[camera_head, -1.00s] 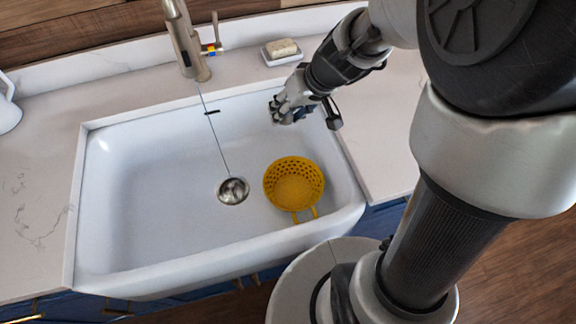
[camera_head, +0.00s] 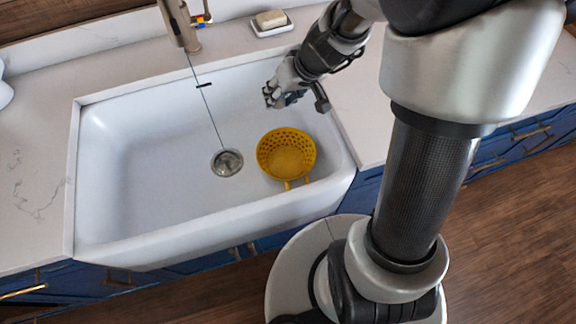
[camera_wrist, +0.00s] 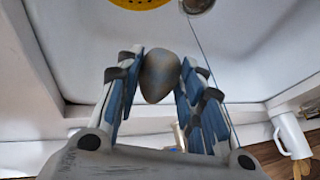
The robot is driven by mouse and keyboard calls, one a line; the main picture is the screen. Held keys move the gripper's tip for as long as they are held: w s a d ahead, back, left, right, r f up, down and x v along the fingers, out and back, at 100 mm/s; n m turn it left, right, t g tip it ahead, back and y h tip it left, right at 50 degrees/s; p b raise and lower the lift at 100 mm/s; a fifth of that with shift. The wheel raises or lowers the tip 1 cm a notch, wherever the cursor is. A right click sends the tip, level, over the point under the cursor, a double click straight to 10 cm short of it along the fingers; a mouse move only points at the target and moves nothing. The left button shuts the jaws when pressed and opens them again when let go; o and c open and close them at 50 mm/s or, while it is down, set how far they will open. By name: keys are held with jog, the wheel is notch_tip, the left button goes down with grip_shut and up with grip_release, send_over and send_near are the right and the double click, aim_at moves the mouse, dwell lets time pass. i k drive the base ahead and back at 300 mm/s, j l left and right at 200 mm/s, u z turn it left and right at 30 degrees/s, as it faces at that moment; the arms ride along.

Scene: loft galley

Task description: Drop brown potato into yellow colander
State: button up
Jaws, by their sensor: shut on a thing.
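The brown potato (camera_wrist: 160,76) sits between the blue-padded fingers of my gripper (camera_wrist: 158,82) in the wrist view. My gripper is shut on it and holds it in the air over the sink. In the head view my gripper (camera_head: 278,98) hangs over the back right part of the sink, and I cannot make out the potato there. The yellow colander (camera_head: 286,156) stands on the sink floor at the right, in front of my gripper and lower. It looks empty. Its edge also shows at the top of the wrist view (camera_wrist: 142,3).
The white sink (camera_head: 150,150) has a round drain (camera_head: 227,162) left of the colander. A tap (camera_head: 180,25) stands at the back, and a thin dark line runs down from it to the drain. A soap dish (camera_head: 271,25) lies on the back counter. A white jug (camera_wrist: 291,135) shows in the wrist view.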

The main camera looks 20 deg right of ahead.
aim_at(290, 157)
jog(key=k+z, duration=0.3)
jog(key=k+l+z, duration=0.1)
jog(key=k+z, duration=0.2)
jog(key=j+z, duration=1.15)
jog(key=z, duration=0.15)
jog(key=k+j, duration=0.1)
jog(key=j, duration=0.2)
jog(key=k+j, duration=0.1)
jog(key=j, duration=0.2)
jog(key=k+j, duration=0.1)
jog(key=j, duration=0.2)
